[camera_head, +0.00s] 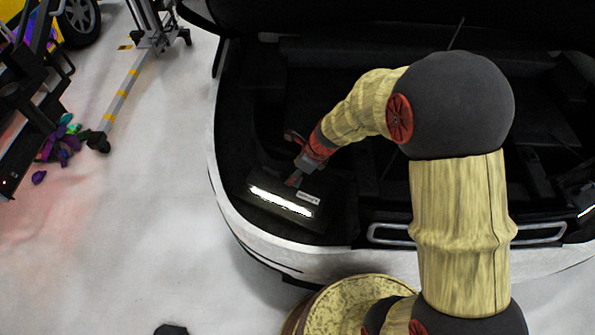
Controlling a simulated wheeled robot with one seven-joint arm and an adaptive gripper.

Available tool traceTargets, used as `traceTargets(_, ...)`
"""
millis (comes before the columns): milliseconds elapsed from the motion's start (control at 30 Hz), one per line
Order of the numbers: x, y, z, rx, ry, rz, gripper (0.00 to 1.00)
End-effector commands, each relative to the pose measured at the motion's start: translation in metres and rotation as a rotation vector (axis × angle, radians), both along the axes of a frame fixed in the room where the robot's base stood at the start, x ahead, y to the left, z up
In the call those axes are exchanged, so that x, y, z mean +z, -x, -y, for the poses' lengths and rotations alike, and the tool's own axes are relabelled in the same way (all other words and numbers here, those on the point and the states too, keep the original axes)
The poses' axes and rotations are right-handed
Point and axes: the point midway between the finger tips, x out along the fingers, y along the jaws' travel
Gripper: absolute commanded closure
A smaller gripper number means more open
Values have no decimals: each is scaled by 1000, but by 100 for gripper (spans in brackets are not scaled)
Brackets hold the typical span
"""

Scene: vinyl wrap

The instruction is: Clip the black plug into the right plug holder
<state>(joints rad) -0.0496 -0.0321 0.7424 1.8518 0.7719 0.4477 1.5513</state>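My gripper (294,160) is at the end of my arm, low over the left part of the open front bay of a car. Its red and grey parts are small and dark here, so I cannot tell whether its fingers are open or shut. Just below it in the picture is a dark box-like part (268,209) with a bright white strip and a small pale label. I cannot make out the black plug or the right plug holder against the dark bay.
The white car front edge (228,205) curves around the bay. A grey-framed opening (390,233) lies behind my arm. A wheeled stand (128,85) and purple and green pieces (66,143) are on the left. The pale floor (150,215) between is mostly clear.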

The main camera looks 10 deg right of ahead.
Motion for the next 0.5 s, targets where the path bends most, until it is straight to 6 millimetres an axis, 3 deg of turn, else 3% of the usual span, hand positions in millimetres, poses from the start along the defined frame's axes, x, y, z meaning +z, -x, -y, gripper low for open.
traceTargets(200,1,0,0,1,1,1,60)
traceTargets(500,1,0,0,1,1,1,77)
